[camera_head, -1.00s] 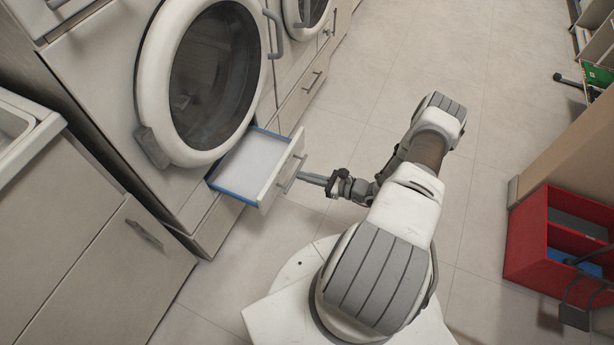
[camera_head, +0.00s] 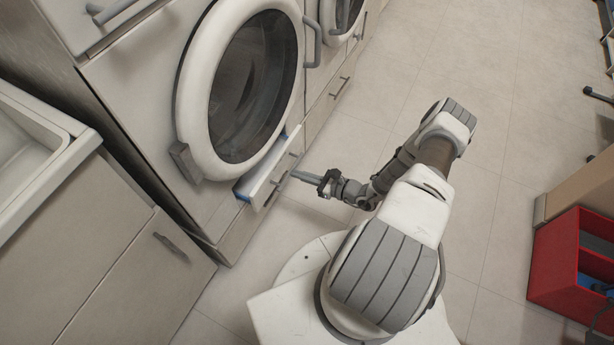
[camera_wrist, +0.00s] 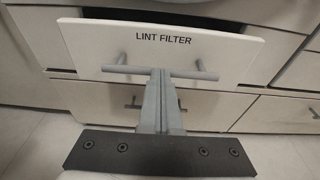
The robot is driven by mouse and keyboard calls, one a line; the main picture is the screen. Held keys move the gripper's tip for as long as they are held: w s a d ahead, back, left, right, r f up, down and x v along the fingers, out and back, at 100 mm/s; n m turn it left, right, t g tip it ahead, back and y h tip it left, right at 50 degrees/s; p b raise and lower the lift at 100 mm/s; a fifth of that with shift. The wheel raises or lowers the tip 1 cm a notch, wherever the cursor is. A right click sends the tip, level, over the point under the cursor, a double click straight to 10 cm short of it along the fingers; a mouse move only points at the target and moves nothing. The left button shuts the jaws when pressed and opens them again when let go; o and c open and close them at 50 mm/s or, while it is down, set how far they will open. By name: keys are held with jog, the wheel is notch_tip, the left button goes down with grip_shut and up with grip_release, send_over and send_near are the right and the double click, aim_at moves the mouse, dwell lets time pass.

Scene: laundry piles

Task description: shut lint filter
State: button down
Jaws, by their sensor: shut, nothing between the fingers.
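The lint filter drawer (camera_head: 268,180) under the round washer door is pulled out a little, with a strip of blue side showing in the head view. Its white front, marked "LINT FILTER" (camera_wrist: 215,52), fills the upper wrist view, with a dark gap above it. A grey bar handle (camera_wrist: 160,72) crosses the front. My gripper (camera_head: 295,175) is shut and empty, its fingertips (camera_wrist: 160,72) at the middle of the handle. I cannot tell whether they touch the handle or the front.
The round machine door (camera_head: 242,80) is shut above the drawer. A cabinet with a sink (camera_head: 110,250) stands at left. A red bin (camera_head: 565,262) stands at right.

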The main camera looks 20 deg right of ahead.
aim_at(280, 166)
jog(key=shift+r+x, duration=0.2)
jog(key=shift+x, duration=1)
jog(key=shift+r+x, duration=0.25)
jog(key=shift+x, duration=0.9)
jog(key=shift+r+x, duration=0.2)
jog(key=shift+x, duration=1)
jog(key=shift+w+a+r, duration=0.1)
jog(key=shift+w, duration=0.05)
